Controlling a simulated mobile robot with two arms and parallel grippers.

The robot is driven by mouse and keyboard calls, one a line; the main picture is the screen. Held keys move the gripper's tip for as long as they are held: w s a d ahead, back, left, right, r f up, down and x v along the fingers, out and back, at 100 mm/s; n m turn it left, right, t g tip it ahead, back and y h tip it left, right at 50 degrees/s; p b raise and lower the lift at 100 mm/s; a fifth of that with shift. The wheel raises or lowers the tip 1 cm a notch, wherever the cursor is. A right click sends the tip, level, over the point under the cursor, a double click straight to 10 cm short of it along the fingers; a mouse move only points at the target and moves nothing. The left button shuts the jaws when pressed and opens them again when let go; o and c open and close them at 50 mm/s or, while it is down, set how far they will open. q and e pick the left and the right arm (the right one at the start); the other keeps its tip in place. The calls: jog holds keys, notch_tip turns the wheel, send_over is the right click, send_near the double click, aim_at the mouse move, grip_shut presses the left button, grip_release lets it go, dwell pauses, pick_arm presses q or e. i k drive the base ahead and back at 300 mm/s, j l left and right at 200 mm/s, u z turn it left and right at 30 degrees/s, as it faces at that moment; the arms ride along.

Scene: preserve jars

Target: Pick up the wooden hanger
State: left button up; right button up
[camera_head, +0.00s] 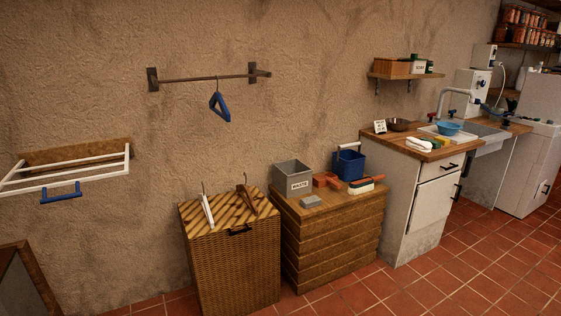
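A brown hanger (249,198), which looks wooden, rests on the striped lid of the wicker hamper (232,268), towards the right of the lid. Its hook points up. A white hanger (207,211) is on the same lid to its left, apart from it. A blue hanger (220,108) hangs from the wall rail (190,79) above. Neither of my grippers shows in the head view.
A wooden chest (335,245) right of the hamper bears a grey bin (293,178), a blue bucket (350,165) and a brush. A white rack (70,182) juts from the wall at left. Red tiled floor (440,285) lies open in front of the cabinets.

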aim_at(250, 202)
jog(key=i+z, duration=0.5)
jog(key=i, duration=1.1)
